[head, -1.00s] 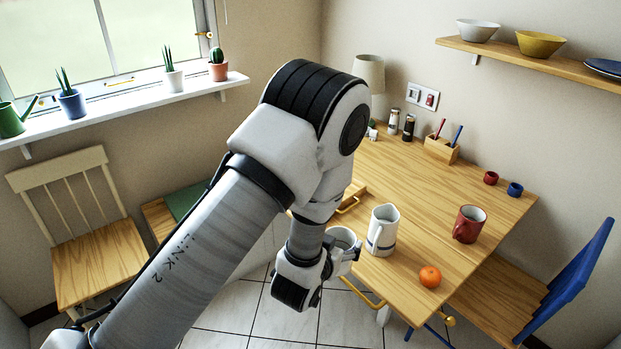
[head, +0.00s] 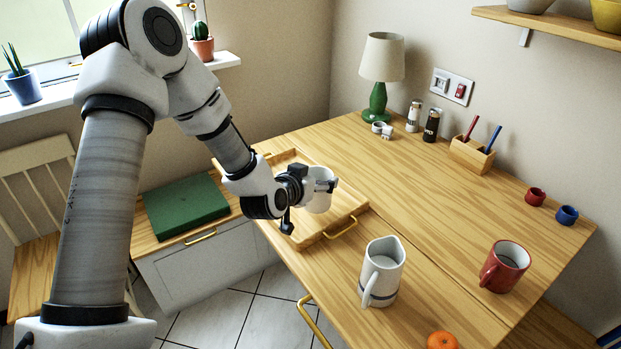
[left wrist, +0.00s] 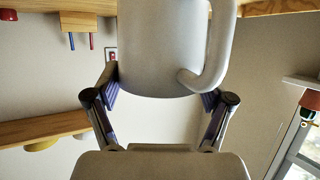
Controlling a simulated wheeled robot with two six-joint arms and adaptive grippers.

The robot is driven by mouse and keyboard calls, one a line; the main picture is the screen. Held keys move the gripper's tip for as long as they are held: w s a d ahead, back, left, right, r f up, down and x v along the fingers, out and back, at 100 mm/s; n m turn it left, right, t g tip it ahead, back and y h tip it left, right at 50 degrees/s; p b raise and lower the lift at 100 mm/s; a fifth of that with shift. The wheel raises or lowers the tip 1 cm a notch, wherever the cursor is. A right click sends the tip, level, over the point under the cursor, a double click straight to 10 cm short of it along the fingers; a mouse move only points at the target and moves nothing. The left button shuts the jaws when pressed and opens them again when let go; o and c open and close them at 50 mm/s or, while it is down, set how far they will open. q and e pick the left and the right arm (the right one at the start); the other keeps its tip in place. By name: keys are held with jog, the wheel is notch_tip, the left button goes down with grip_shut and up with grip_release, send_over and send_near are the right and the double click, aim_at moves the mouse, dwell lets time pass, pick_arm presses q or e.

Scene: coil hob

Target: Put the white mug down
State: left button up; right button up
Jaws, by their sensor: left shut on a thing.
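The white mug (head: 321,196) is held in my left gripper (head: 308,186), out over the wooden tray (head: 347,216) with brass handles on the table. In the left wrist view the mug (left wrist: 160,50) sits between the two fingers of the gripper (left wrist: 161,97), with its handle on the right. The fingers are shut on its sides. Whether the mug's base touches the tray is hard to tell. My right gripper is not in view.
A white jug (head: 382,270) stands in front of the tray, with a red mug (head: 505,267) and an orange (head: 442,341) to its right. A lamp (head: 382,60) and two shakers stand behind. A green box (head: 186,207) lies left.

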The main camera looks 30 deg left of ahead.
aim_at(313, 169)
pick_arm(q)
jog(key=w+a, duration=0.2)
jog(key=shift+a, duration=0.3)
jog(key=shift+w+a+f, duration=0.1)
jog(key=shift+w+f, duration=0.05)
jog(key=shift+f, duration=1.7)
jog(key=shift+f+b, duration=0.15)
jog(key=shift+b, duration=0.15)
jog(key=o, duration=1.7)
jog(key=shift+s+r, duration=0.2)
jog(key=shift+r, duration=0.1)
jog(key=p+v, duration=0.2)
jog(key=v, duration=0.9)
jog(key=shift+s+r, duration=0.15)
jog(key=shift+s, duration=0.2)
